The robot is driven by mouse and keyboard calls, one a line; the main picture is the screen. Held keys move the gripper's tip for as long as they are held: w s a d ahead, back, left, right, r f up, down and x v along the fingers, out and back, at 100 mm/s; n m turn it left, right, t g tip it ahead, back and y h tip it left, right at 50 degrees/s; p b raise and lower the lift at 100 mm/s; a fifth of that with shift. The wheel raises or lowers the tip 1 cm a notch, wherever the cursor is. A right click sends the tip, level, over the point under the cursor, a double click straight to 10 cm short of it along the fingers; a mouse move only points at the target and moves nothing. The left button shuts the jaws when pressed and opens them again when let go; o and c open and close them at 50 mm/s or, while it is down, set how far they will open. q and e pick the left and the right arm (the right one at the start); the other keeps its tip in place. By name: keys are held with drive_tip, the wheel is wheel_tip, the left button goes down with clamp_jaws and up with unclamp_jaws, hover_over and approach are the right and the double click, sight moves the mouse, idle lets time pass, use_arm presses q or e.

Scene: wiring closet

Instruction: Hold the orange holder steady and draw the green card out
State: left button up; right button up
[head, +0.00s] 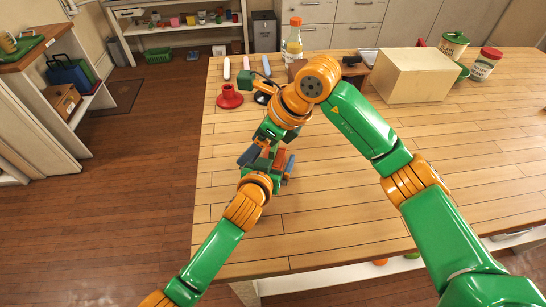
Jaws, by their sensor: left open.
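My left gripper (268,157) is open over the near left part of the table, with its dark blue-grey fingers spread apart. A small orange-red piece (279,158), which may be the orange holder, shows by its right finger. I cannot tell whether they touch. My right arm reaches over from the right, and its hand (269,131) comes down right behind the left gripper. Its fingertips are hidden or merge with the left gripper. I cannot make out the green card for certain among the green arm parts.
On the wooden table (350,215), a red stand (229,97), a bottle (292,42), a cream box (415,75), a green-lidded canister (452,45) and a red-lidded jar (484,65) stand towards the back. The table's middle and right front are clear.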

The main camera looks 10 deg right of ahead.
use_arm(q)
drive_tip(key=c, duration=1.5)
drive_tip(key=shift+f, duration=0.1)
drive_tip(key=shift+c, duration=0.2)
drive_tip(key=shift+f, duration=0.15)
drive_tip(key=o, duration=0.8)
clamp_jaws()
drive_tip(key=o, duration=0.7)
unclamp_jaws()
drive_tip(key=shift+o, duration=0.2)
drive_tip(key=shift+s, duration=0.1)
